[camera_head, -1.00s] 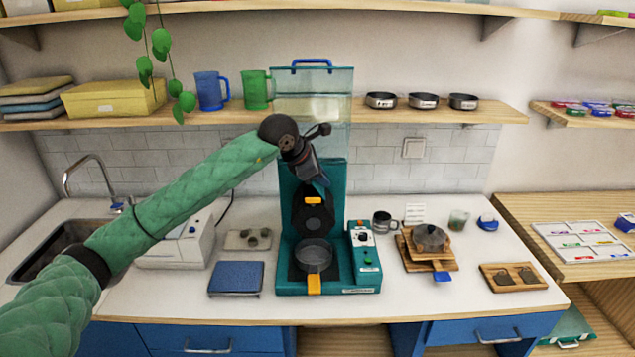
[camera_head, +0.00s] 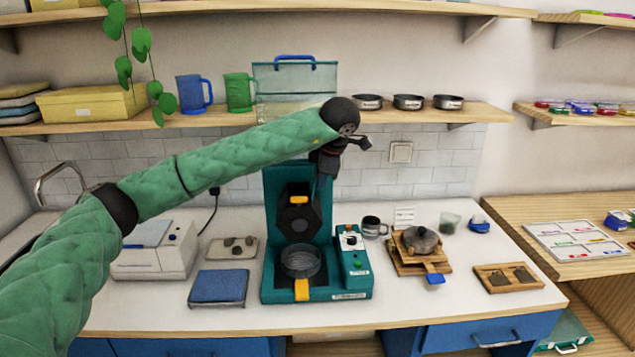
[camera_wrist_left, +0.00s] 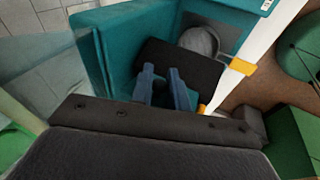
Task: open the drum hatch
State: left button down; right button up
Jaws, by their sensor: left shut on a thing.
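The teal machine (camera_head: 277,182) stands on the counter. On its front is the black drum hatch (camera_head: 288,218) with an orange tab (camera_head: 299,199). My left gripper (camera_head: 321,196) reaches down at the upper right edge of the black drum part. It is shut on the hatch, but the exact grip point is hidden. In the left wrist view, the dark blue fingers (camera_wrist_left: 160,72) lie against a black slab-like part (camera_wrist_left: 205,72), with a small gap between them. My right gripper is not in view.
A control box (camera_head: 354,270) adjoins the machine's right side. A metal cup (camera_head: 373,227) and a wooden stand (camera_head: 406,258) are farther right. A blue pad (camera_head: 218,286) lies to the left.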

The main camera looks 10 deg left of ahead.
pick_arm(q)
jog(key=shift+w+d+f+y, duration=0.1)
jog(key=shift+d+f+y, duration=0.25)
jog(key=shift+y, duration=0.65)
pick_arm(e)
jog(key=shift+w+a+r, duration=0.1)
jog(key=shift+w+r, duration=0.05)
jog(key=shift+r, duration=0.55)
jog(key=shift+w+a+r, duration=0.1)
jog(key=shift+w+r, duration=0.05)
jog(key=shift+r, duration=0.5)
pick_arm(q)
jog(key=shift+g, duration=0.3)
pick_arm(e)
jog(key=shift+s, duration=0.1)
pick_arm(q)
jog(key=c, duration=1.5)
grip_release()
jog(key=shift+r+b, duration=0.1)
jog(key=shift+b, duration=0.2)
